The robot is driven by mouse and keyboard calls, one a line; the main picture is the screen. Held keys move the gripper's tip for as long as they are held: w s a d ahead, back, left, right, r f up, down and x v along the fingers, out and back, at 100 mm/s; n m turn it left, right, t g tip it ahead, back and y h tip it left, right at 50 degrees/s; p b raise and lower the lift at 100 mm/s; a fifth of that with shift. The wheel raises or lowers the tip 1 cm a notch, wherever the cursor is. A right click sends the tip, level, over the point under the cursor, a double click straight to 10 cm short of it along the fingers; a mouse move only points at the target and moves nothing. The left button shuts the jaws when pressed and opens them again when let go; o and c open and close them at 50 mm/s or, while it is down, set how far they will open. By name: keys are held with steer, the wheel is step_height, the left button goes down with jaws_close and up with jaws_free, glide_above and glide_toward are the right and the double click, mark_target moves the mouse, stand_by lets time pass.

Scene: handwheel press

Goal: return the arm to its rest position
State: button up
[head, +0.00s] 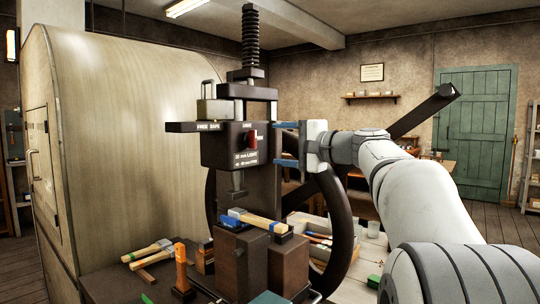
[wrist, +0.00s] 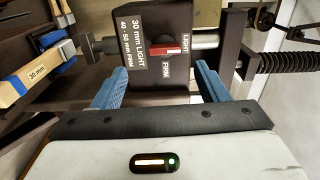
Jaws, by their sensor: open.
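My gripper (head: 277,144) is open, with its two blue fingers pointing left at the dark press head (head: 222,146). In the wrist view my gripper (wrist: 160,80) has its fingers spread apart, with the press head's labelled face and red selector lever (wrist: 166,51) in the gap beyond them. I see nothing held. The lever also shows in the head view (head: 252,137), just left of the fingers. Whether the fingers touch the press head cannot be told. My pale arm reaches in from the lower right.
The press has a tall threaded screw (head: 250,40) and a dark handwheel (head: 345,235) below my wrist. A blue-ended wooden piece (head: 262,221) lies on the dark blocks under the press head. A large pale cabinet (head: 110,140) stands left. Brushes (head: 148,250) lie on the bench.

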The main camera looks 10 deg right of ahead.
steer(key=s+a+f+n+g+h+p, duration=0.4)
steer(key=s+a+f+g+p, duration=0.3)
steer(key=s+a+f+p, duration=0.35)
steer(key=s+d+f+n+g+h+p, duration=0.2)
steer(key=s+f, duration=0.4)
steer(key=s, duration=0.4)
steer(key=s+d+f+n+g+h+p, duration=0.2)
steer(key=s+f+n+h+p, duration=0.2)
steer(key=s+p, duration=0.3)
steer(key=s+f, duration=0.1)
steer(key=s, duration=0.2)
steer(key=shift+s+d+f+n+g, duration=0.2)
steer(key=shift+f+n+g, duration=0.1)
steer(key=shift+f+g, duration=0.1)
steer(key=shift+c, duration=0.4)
